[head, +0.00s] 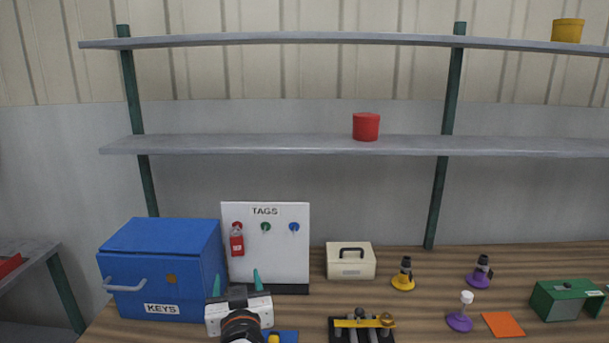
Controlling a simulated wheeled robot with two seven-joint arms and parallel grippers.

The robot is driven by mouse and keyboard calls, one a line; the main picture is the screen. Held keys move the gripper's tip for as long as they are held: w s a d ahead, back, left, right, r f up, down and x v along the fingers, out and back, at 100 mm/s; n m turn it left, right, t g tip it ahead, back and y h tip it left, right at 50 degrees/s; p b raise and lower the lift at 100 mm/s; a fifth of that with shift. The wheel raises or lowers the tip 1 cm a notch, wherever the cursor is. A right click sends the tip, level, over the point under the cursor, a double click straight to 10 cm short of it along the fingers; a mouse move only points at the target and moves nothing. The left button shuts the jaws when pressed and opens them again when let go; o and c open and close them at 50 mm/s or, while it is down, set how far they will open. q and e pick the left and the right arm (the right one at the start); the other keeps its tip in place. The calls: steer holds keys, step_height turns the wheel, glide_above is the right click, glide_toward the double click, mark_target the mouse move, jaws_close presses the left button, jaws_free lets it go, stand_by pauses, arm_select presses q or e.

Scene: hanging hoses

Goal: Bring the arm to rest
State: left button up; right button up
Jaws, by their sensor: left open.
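My left gripper (236,282) comes up from the bottom edge, left of the middle. Its two green fingertips point up and stand wide apart, with nothing visible between them. It is in front of the gap between the blue KEYS box (160,262) and the white TAGS board (270,250). Whether it touches either cannot be told from this view. My right gripper does not show.
The wooden bench (420,260) also bears a cream case (350,262), a yellow-based piece (404,277), purple-based pieces, a black rack (362,328), an orange square (503,324) and a green box (566,300). Shelves above hold a red pot (366,127) and a yellow pot (568,31).

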arm_select(q)
steer(key=s+a+f+m+g+h, duration=0.1)
steer(key=s+a+f+g, duration=0.25)
steer(key=s+f, duration=0.5)
steer(key=s+a+f+m+g+h, duration=0.1)
steer(key=s+a+f+g, duration=0.1)
steer(key=s+f+g, duration=0.6)
steer(key=s+a+f+m+g+h, duration=0.1)
steer(key=s+f, duration=0.3)
steer(key=s, duration=0.5)
steer(key=s+a+f+m+g+h, duration=0.15)
steer(key=s+f, duration=0.25)
steer(key=s, duration=0.4)
step_height(320, 180, down, 32)
steer(key=s+g+b, duration=0.1)
steer(key=s+b, duration=0.1)
steer(key=b, duration=0.2)
steer(key=s+a+f+g+b, duration=0.1)
steer(key=s+a+f+b, duration=0.1)
steer(key=s+f, duration=1.4)
steer(key=shift+a+f+m+b, duration=0.3)
steer(key=shift+f+m+b, duration=0.05)
steer(key=shift+f+b, duration=0.1)
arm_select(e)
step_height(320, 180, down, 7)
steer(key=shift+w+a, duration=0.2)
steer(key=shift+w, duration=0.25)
